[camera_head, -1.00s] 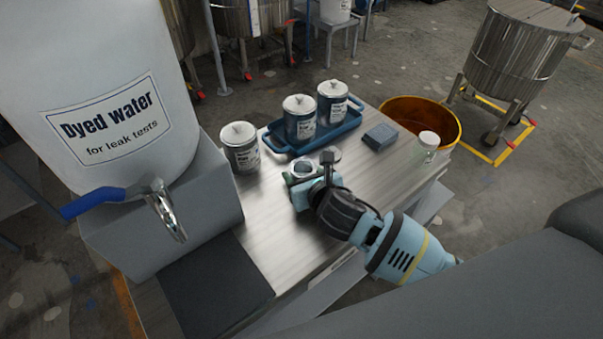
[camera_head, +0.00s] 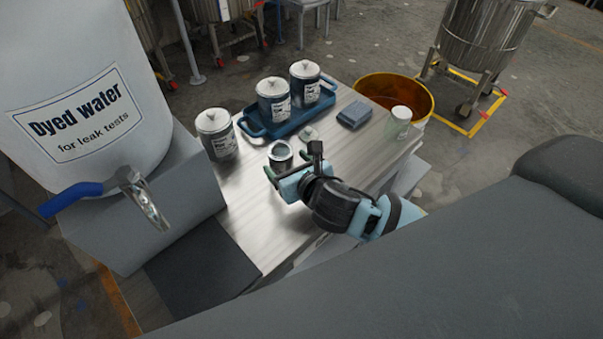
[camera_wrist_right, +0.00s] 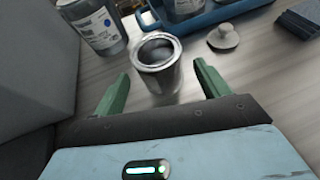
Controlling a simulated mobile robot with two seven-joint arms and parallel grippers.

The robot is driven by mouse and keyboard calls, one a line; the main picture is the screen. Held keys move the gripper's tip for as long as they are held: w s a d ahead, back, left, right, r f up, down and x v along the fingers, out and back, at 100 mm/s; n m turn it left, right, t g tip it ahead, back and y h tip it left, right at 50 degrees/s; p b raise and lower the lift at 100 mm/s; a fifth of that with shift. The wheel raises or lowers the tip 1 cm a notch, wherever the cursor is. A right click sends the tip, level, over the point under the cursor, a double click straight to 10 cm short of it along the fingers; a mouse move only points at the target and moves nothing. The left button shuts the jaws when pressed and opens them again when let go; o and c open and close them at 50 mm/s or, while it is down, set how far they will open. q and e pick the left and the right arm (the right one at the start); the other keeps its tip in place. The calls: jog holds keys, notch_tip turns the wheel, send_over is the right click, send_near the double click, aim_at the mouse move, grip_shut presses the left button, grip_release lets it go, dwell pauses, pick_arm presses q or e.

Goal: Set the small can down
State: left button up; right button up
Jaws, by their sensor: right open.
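The small can (camera_head: 281,156) is an open metal can standing upright on the metal worktop (camera_head: 262,215). It also shows in the right wrist view (camera_wrist_right: 160,72), just beyond and between the green fingertips. My right gripper (camera_head: 287,170) is open, with a finger to either side and clear space to the can in the wrist view (camera_wrist_right: 160,90). A small lid with a knob (camera_wrist_right: 223,38) lies on the worktop to the right of the can; it shows in the head view too (camera_head: 308,134). My left gripper is not in view.
A blue tray (camera_head: 262,131) with two lidded cans stands behind the small can. Another lidded can (camera_head: 216,135) stands left. A dyed-water container (camera_head: 85,90) with tap stands left.

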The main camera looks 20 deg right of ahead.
jog(key=v, duration=0.7)
jog(key=shift+w+p, duration=0.1)
jog(key=shift+p, duration=0.2)
